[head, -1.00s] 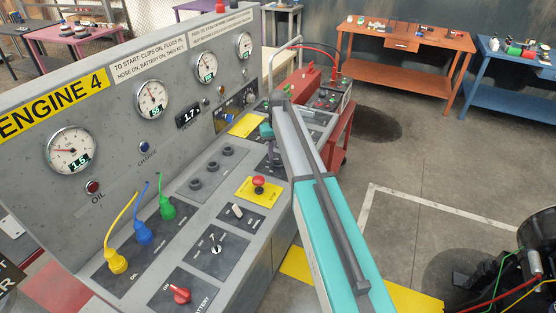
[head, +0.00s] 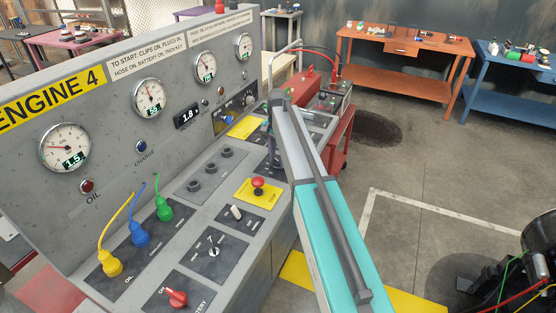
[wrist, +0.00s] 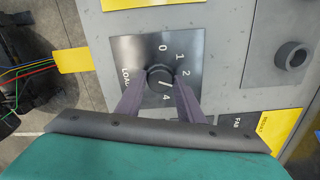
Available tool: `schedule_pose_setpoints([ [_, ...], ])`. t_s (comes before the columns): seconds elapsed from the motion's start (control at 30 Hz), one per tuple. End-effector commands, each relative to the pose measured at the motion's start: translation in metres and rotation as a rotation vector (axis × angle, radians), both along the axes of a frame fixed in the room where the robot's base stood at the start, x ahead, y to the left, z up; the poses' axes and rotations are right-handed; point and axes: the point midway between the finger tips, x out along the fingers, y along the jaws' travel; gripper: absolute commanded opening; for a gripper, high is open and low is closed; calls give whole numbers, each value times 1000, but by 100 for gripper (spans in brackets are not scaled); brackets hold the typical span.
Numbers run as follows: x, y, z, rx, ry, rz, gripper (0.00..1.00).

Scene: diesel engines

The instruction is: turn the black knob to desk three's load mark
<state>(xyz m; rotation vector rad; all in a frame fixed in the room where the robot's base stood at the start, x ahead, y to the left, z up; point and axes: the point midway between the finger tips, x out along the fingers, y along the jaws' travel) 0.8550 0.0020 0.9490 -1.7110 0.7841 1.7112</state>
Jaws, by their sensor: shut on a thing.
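The black knob (wrist: 159,76) sits on a dark dial plate (wrist: 128,52) in the wrist view. The plate reads LOAD, with 0, 1, 2 and 4 visible around the knob. A pale pointer line shows on the knob's lower right, roughly towards the 4; its exact angle is hard to tell. My gripper (wrist: 160,82) is shut on the knob, one finger on each side. The right finger covers the dial between 2 and 4. In the head view my arm hides the knob. The panel there is labelled ENGINE 4 (head: 52,98).
A red mushroom button (head: 258,184) stands on a yellow plate near my arm. Coloured plugs, including a green one (head: 164,212), and a red battery knob (head: 174,297) sit nearer. A small display (head: 187,115) reads 1.8. A black round fitting (wrist: 292,56) lies right of the dial.

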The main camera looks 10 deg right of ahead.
Motion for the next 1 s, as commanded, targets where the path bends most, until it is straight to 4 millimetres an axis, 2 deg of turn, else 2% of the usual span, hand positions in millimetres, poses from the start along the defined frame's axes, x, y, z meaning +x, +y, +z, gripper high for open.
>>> schedule_pose_setpoints([
  [0.4, 0, 0, 0, 0, 1, -252, 12],
  [0.97, 0, -1, 0, -1, 1, -294, 12],
  [1.0, 0, -1, 0, -1, 1, -294, 38],
])
